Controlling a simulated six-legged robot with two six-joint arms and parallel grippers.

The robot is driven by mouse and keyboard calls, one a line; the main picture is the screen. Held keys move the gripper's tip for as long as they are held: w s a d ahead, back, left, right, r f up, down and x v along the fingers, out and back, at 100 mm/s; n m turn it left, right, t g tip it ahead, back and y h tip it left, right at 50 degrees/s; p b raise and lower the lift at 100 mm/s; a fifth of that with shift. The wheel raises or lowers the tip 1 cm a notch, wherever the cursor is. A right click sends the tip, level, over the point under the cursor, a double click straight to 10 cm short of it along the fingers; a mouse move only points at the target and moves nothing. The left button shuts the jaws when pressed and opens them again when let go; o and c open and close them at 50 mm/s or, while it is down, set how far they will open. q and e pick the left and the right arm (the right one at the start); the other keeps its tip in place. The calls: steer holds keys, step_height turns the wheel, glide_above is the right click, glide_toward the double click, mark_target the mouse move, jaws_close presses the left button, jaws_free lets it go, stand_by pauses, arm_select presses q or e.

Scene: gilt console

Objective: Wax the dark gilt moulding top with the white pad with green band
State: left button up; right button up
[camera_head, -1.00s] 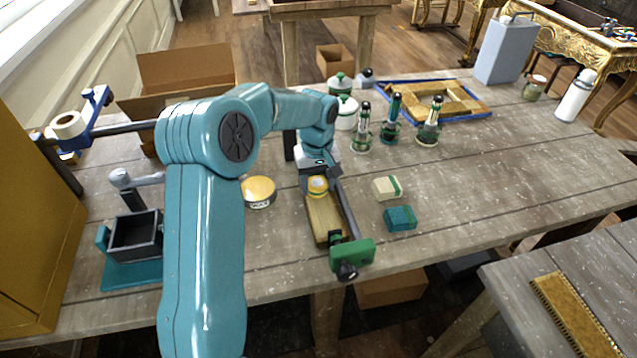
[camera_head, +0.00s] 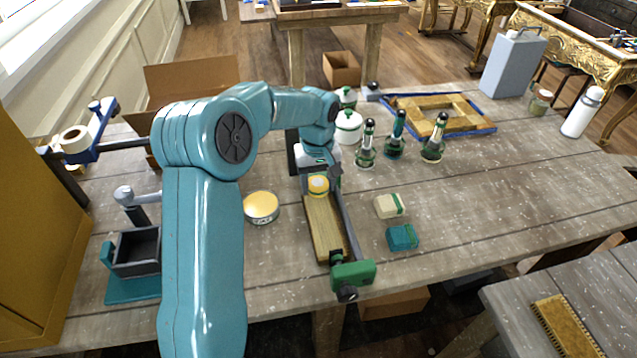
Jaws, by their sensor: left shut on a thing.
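The white pad with green band (camera_head: 389,206) lies on the workbench, right of a long golden-brown moulding piece (camera_head: 325,235). The moulding lies in a bar clamp with a green end block (camera_head: 353,275). My left gripper (camera_head: 318,170) is over the moulding's far end, shut on a small round yellow-and-white thing (camera_head: 318,186). Whether this thing touches the moulding I cannot tell. The gripper's fingers are mostly hidden by its wrist. An open tin of yellow wax (camera_head: 261,207) stands left of the moulding. My right gripper is out of view.
A teal pad (camera_head: 402,238) lies in front of the white one. Several dark-handled tools (camera_head: 366,147) stand behind. A blue-edged wooden frame (camera_head: 440,114), white jar (camera_head: 347,127) and grey canister (camera_head: 513,66) are farther back.

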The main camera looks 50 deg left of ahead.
arm_select(q)
steer(key=shift+s+d+r+p, duration=0.15)
steer(key=shift+r+p, duration=0.35)
steer(key=shift+r, duration=0.7)
steer(key=shift+r+p, duration=0.3)
steer(key=shift+r, duration=0.25)
steer(key=shift+a, duration=0.2)
